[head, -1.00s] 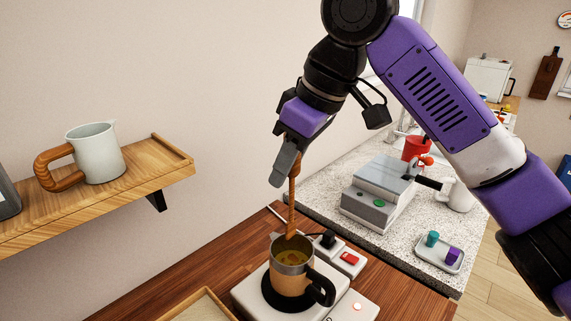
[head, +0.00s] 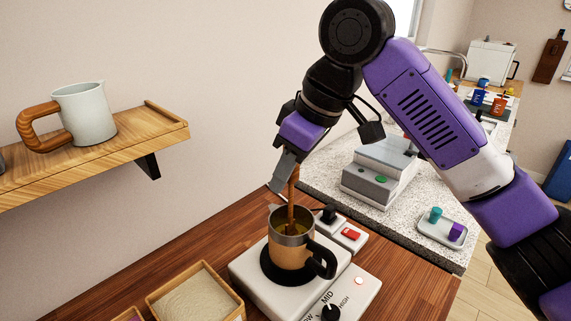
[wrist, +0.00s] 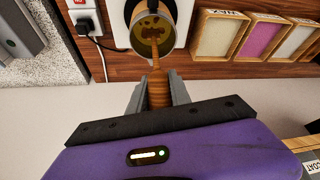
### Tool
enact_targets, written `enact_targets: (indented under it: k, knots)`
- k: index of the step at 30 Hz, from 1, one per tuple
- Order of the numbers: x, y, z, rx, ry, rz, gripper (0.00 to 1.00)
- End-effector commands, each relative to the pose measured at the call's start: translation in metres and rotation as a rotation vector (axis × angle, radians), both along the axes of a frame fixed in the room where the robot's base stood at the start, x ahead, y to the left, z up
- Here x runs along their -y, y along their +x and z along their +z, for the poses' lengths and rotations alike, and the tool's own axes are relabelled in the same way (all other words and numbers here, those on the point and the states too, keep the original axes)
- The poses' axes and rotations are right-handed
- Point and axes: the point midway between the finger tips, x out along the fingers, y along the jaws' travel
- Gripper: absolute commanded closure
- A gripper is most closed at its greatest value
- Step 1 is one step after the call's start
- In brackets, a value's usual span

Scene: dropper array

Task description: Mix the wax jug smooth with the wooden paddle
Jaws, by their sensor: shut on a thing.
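The wax jug (head: 288,252) is a tan and metal jug with a dark handle, standing upright on the white hot plate (head: 248,274). Yellowish liquid shows inside it, with darker lumps in the wrist view (wrist: 152,36). My gripper (head: 287,165) is above the jug, shut on the upper part of the wooden paddle (head: 291,200). The paddle points down through the jug's mouth, slightly tilted, and its lower end is hidden inside. In the wrist view the paddle (wrist: 157,88) sits between the two fingers (wrist: 158,92).
A grey-green pitcher (head: 84,114) stands on the wall shelf (head: 130,145) at left. A tray of pale grains (head: 196,300) lies left of the hot plate. A power switch (head: 350,234) is behind it. A grey machine (head: 378,175) and a small tray (head: 440,228) are on the speckled counter.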

Motion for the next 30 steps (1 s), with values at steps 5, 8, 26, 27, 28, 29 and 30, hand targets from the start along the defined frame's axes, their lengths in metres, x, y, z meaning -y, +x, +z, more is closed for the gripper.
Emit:
enact_targets:
  k: [5, 8, 26, 27, 28, 29, 30]
  knots:
    - [0.000, 0.000, -0.017, -0.001, 0.000, 0.000, 1.00]
    - [0.000, 0.000, -0.025, -0.001, 0.001, -0.001, 1.00]
    - [0.000, 0.000, -0.047, 0.001, 0.000, 0.000, 1.00]
    - [0.000, 0.000, -0.047, 0.001, 0.000, 0.000, 1.00]
    - [0.000, 0.000, -0.047, 0.001, 0.000, 0.000, 1.00]
    - [0.000, 0.000, -0.047, 0.001, 0.000, 0.000, 1.00]
    - [0.000, 0.000, -0.047, 0.001, 0.000, 0.000, 1.00]
